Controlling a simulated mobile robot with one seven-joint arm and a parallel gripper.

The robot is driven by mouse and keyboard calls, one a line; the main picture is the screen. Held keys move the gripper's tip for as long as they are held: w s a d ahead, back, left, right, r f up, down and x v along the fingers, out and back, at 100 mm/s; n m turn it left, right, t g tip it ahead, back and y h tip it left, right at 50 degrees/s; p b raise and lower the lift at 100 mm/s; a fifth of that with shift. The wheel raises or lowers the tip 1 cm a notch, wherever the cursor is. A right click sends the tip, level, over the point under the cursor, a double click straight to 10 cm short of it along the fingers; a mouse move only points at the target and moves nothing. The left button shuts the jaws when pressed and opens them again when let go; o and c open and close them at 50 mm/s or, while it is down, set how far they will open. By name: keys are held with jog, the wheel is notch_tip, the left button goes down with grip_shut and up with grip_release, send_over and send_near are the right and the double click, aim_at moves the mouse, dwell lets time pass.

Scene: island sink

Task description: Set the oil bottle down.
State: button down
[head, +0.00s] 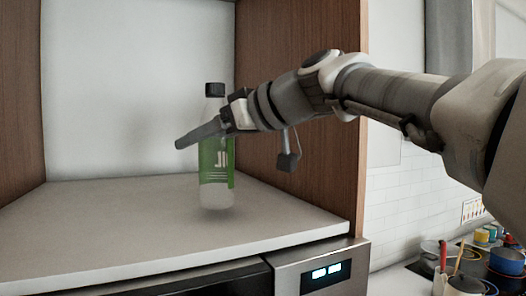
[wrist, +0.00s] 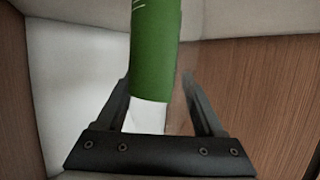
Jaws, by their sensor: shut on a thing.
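The oil bottle (head: 216,168) is clear with a green label and a black cap. It stands upright in the head view, at or just above the pale shelf (head: 110,225) inside a wooden cabinet niche. I cannot tell for sure whether its base touches the shelf. My gripper (head: 205,133) reaches in from the right and is shut on the bottle at its upper label. In the wrist view the bottle's green label (wrist: 155,50) shows between the two fingers (wrist: 160,95). The bottle's cap and base are outside the wrist view.
Wooden side panels (head: 300,100) stand left and right of the niche, the right one close to my arm. The shelf is otherwise bare, with free room left of the bottle. An appliance with a lit display (head: 327,271) is below. Pots and utensils (head: 490,265) are at the lower right.

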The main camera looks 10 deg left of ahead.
jog(key=shift+f, duration=0.75)
jog(key=shift+f, duration=0.1)
grip_release()
jog(key=b+v, duration=0.1)
jog(key=v, duration=1.1)
jog(key=shift+b, duration=0.35)
